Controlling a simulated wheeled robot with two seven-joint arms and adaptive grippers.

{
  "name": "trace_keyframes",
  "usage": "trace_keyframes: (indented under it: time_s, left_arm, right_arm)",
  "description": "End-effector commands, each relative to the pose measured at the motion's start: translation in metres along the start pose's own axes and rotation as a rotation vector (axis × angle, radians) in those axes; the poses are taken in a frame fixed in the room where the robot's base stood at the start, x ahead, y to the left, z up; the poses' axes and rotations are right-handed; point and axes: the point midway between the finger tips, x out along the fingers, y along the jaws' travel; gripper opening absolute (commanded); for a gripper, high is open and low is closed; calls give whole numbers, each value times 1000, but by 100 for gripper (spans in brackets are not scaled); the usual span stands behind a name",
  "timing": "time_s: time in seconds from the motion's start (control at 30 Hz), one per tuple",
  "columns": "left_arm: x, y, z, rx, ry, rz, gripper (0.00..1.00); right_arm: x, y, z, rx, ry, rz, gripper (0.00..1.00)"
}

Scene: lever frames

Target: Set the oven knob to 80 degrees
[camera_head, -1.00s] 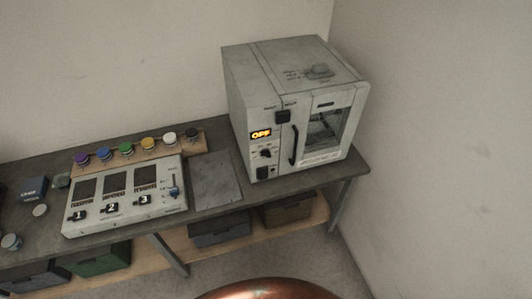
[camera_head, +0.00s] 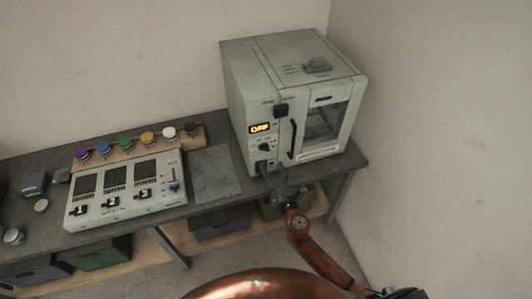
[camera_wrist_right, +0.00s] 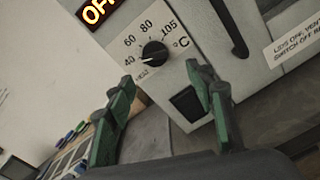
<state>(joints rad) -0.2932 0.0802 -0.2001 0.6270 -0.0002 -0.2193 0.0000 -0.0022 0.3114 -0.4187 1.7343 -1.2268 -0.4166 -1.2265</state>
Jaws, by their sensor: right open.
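The white oven (camera_head: 285,90) stands at the right end of the bench, and its orange display (camera_head: 260,128) reads OFF. The black oven knob (camera_head: 264,147) is below the display. In the right wrist view the knob (camera_wrist_right: 155,53) has a dial marked 40, 60, 80 and 105 °C, and its white mark points down-left, near the low end. My right gripper (camera_head: 273,172) is in front of the oven's lower left panel. In the wrist view its green fingers (camera_wrist_right: 160,73) are apart with nothing between them, just below the knob. My left gripper is not in view.
A black square switch (camera_wrist_right: 188,103) sits below the knob. The oven's dark door handle (camera_head: 293,142) is just right of the knob. A control box with numbered switches (camera_head: 125,192) and a row of coloured knobs stand left on the bench. A bare grey plate (camera_head: 215,173) lies between.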

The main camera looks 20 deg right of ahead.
Motion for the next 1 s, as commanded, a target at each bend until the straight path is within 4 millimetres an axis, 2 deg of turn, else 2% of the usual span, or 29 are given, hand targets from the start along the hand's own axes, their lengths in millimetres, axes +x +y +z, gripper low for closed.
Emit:
trace_keyframes:
  time_s: [0.1,0.53,0.7,0.93,1.0]
  left_arm:
    - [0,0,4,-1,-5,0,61]
    - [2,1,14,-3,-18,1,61]
    - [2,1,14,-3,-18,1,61]
    - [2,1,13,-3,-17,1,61]
    - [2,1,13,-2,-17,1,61]
  right_arm:
    - [7,7,8,-26,-16,12,49]
    - [68,6,8,-22,-15,9,49]
    - [77,6,7,-21,-13,9,49]
    - [77,6,7,-21,-13,9,49]
    - [77,6,7,-21,-13,9,45]
